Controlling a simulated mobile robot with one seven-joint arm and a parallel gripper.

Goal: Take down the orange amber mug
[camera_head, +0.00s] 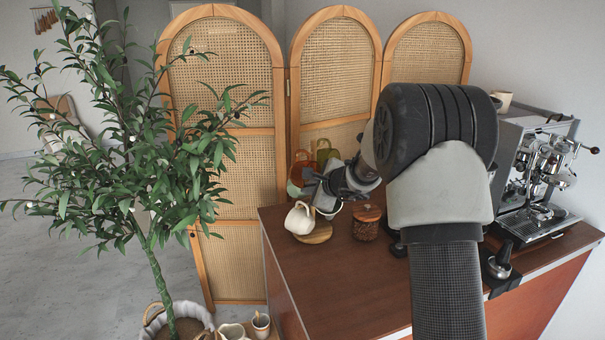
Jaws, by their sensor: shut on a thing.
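The orange amber mug (294,187) is at the upper left of a cluster of mugs above a round wooden base (317,236) near the counter's left corner. My gripper (312,186) is shut on the orange mug, reaching it from the right. The fingers and my wrist hide part of the mug, and the exact grip is too small to see. A cream-white mug (299,218) is low on the left, below the gripper. Another pale mug is partly hidden under the gripper.
A jar with a wooden lid (367,226) stands right of the mugs on the brown counter (345,285). An espresso machine (541,170) is on the right. A cane screen (335,80) stands behind, and a leafy potted tree (150,150) is left. The front counter is mostly clear.

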